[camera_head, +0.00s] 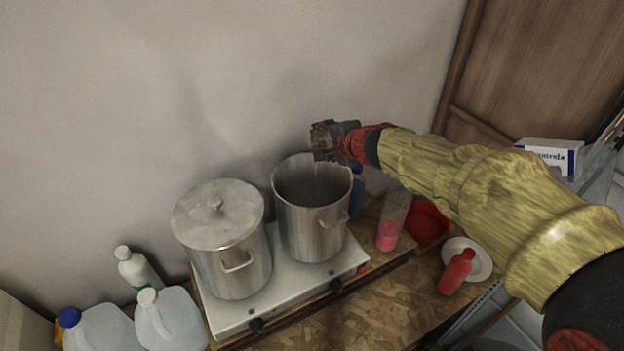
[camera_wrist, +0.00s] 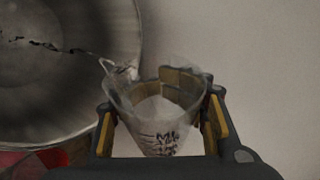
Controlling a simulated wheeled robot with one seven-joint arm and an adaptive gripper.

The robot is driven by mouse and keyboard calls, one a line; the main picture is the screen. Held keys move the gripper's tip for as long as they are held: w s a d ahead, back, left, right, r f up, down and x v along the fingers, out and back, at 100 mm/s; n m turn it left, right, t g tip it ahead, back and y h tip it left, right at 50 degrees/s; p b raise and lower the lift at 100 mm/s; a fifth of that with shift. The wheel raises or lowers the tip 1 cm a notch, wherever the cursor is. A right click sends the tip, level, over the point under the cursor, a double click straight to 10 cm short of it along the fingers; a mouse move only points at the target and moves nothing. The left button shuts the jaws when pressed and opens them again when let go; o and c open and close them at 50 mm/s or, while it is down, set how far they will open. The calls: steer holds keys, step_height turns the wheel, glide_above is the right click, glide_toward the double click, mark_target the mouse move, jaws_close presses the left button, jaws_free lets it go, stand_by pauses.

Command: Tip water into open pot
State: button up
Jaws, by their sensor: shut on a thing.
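The open pot (camera_head: 306,225) is a tall steel pot without a lid, standing on the hot plate; its round interior fills the left of the wrist view (camera_wrist: 50,90). My gripper (camera_head: 330,142) is above the back right part of its rim. In the wrist view my gripper (camera_wrist: 165,115) is shut around a clear beaker (camera_wrist: 155,112) with dark markings. The beaker's spout points left over the pot's rim. A thin, broken, glinting streak, which looks like water (camera_wrist: 60,48), runs from the spout across the pot opening. The water level in the pot cannot be made out.
A lidded steel pot (camera_head: 218,245) stands left of the open pot on the hot plate (camera_head: 262,300). White jugs (camera_head: 170,318) and a bottle (camera_head: 138,268) stand further left. A pink-bottomed container (camera_head: 388,234), red bowl (camera_head: 427,222) and red bottle (camera_head: 457,271) are right. The wall is close behind.

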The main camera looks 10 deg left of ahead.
steer(key=shift+w+r+n+t+b, duration=0.15)
steer(key=shift+n+t+b, duration=0.15)
steer(key=shift+b, duration=0.55)
steer(key=shift+a+r+n+b, duration=0.1)
steer(key=shift+n+b, duration=0.2)
steer(key=shift+b, duration=0.55)
steer(key=shift+s+r+t+h+b, duration=0.1)
steer(key=shift+s+t+h+b, duration=0.2)
steer(key=shift+b, duration=0.55)
steer(key=f+n+t+b, duration=0.1)
steer(key=b, duration=0.2)
steer(key=shift+a, duration=0.15)
steer(key=shift+r, duration=0.3)
steer(key=m+g+p, duration=0.1)
steer(key=p, duration=0.2)
steer(key=g+p, duration=0.1)
steer(key=p, duration=0.3)
steer(key=shift+w+d+m, duration=0.25)
steer(key=shift+w+m, duration=0.05)
steer(key=shift+m, duration=0.1)
steer(key=shift+s, duration=0.1)
